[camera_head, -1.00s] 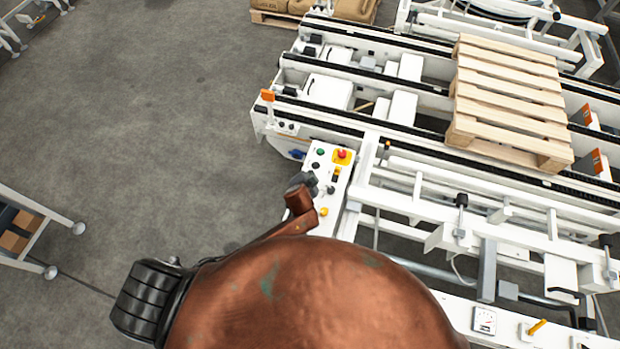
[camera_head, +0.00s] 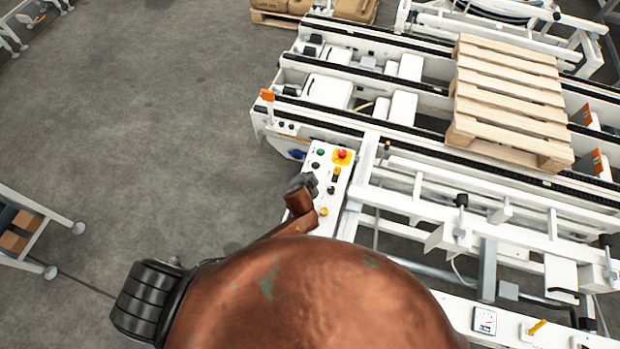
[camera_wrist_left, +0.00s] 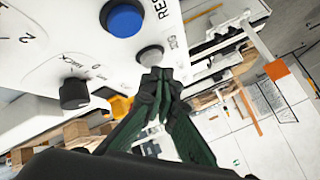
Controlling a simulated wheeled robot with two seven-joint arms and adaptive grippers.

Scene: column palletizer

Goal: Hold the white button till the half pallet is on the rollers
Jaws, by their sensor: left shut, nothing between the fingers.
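The wooden half pallet (camera_head: 508,98) lies flat across the black-topped rails of the white conveyor in the head view. My left gripper (camera_head: 308,182) is at the white control panel (camera_head: 324,200) near the conveyor's front corner. In the left wrist view the shut, empty fingertips (camera_wrist_left: 157,76) are right at the pale white button (camera_wrist_left: 150,56), seemingly against its face. I cannot tell how far the button is pressed. In the head view the gripper hides this button. My right gripper is in neither view.
A blue button (camera_wrist_left: 124,18) and a black rotary switch (camera_wrist_left: 74,93) sit close to the white button. A red emergency stop (camera_head: 342,155) is on the panel's far end. White conveyor frames fill the right side. The grey floor (camera_head: 150,120) at left is clear.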

